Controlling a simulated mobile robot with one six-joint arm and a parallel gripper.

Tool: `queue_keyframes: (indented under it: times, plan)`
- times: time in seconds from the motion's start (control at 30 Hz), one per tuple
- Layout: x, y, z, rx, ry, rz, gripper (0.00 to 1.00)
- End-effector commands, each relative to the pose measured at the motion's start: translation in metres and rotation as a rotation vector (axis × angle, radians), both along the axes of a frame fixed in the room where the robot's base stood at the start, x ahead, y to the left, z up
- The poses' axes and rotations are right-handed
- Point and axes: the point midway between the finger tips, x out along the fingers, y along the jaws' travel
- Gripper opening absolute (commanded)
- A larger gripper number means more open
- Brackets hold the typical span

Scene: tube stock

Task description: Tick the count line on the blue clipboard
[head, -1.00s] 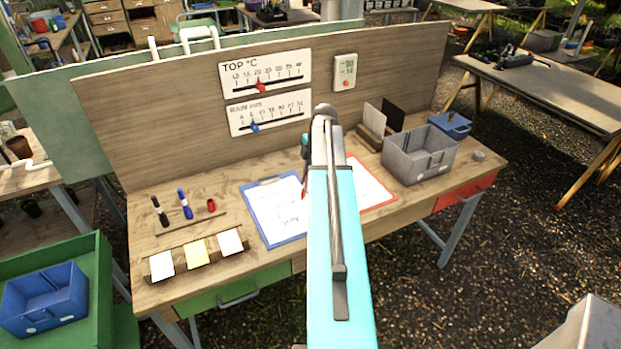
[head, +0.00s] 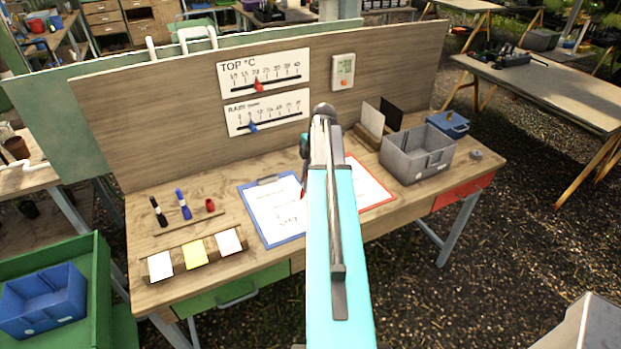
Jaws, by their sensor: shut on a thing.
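The blue clipboard (head: 285,241) lies on the workbench left of my arm, with a white sheet under its clip. The sheet has faint lines and a scribble low down, too small to read. My arm hides the clipboard's right part. My gripper (head: 304,172) is mostly hidden by my arm, over the clipboard's right edge. It is shut on a thin red marker (head: 303,184), of which only a sliver shows. I cannot tell whether its tip touches the paper.
A rack holds a black marker (head: 159,211), a blue marker (head: 184,204) and a red cap-like piece (head: 210,205). Note pads (head: 195,254) lie in front. A red clipboard (head: 382,205) lies right of my arm. A grey bin (head: 412,160) stands further right. A backboard (head: 150,120) rises behind.

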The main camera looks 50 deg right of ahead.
Motion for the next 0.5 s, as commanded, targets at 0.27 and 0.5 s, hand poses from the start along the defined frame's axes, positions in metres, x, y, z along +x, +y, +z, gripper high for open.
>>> queue_keyframes:
  times: [0.27,0.5]
  plan:
    - [0.0022,-0.0034,0.0,0.0,0.0,0.0,0.0]
    - [0.0043,-0.0067,0.0001,0.0,0.0,0.0,0.0]
